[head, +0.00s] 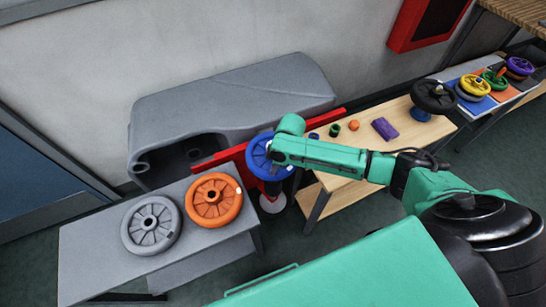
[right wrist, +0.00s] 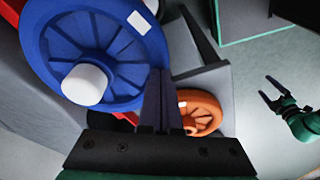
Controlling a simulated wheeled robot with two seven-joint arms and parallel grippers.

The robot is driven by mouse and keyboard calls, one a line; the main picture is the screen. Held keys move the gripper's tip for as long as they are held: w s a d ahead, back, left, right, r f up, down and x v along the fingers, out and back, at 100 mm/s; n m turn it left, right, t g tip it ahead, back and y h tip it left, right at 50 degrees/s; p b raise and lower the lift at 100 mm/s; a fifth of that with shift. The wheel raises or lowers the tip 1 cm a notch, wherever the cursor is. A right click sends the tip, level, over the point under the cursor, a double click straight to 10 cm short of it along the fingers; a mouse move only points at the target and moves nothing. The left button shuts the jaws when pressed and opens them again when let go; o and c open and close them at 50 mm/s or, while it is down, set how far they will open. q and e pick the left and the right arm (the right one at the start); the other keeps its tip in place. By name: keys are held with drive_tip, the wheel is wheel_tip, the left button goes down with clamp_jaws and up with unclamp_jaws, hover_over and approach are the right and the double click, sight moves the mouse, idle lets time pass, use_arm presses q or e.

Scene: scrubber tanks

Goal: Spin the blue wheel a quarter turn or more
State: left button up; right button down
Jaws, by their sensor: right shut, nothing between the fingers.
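The blue wheel (head: 256,162) stands in front of a red beam, partly covered by my right gripper and forearm in the head view. In the right wrist view the blue wheel (right wrist: 62,35) fills the upper left, with a white knob (right wrist: 85,84) standing out from its face and a white mark on its rim. My right gripper (right wrist: 163,90) is shut and empty; its fingers are beside the wheel's lower right rim in that view. I cannot tell whether they touch it. My left gripper (right wrist: 268,93) is open and apart from the wheel, at the right of the wrist view.
A grey bench (head: 85,243) carries a grey wheel (head: 137,238) and an orange wheel (head: 207,209) left of the blue one. A wooden table (head: 345,165) with small parts and a black wheel (head: 425,95) stands right. A grey tank housing (head: 230,100) is behind.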

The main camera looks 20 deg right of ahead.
sight(289, 167)
drive_tip(key=shift+s+d+r+p, duration=0.1)
drive_tip(key=shift+s+d+p, duration=0.15)
drive_tip(key=shift+d+p, duration=0.55)
drive_tip(key=shift+d, duration=0.25)
drive_tip(key=shift+d, duration=1.1)
drive_tip(key=shift+d, duration=0.1)
drive_tip(key=shift+w+d, duration=0.25)
drive_tip(key=shift+d, duration=0.65)
drive_tip(key=p+v, duration=0.1)
drive_tip(key=p, duration=0.1)
drive_tip(key=p+v, duration=0.1)
drive_tip(key=v, duration=0.1)
drive_tip(key=a+p+v, duration=0.1)
drive_tip(key=p+v, duration=0.1)
drive_tip(key=shift+w+r+p, duration=0.2)
drive_tip(key=shift+r+p, duration=0.05)
drive_tip(key=shift+p, duration=0.05)
drive_tip(key=shift+r+b, duration=0.45)
drive_tip(key=shift+r, duration=0.25)
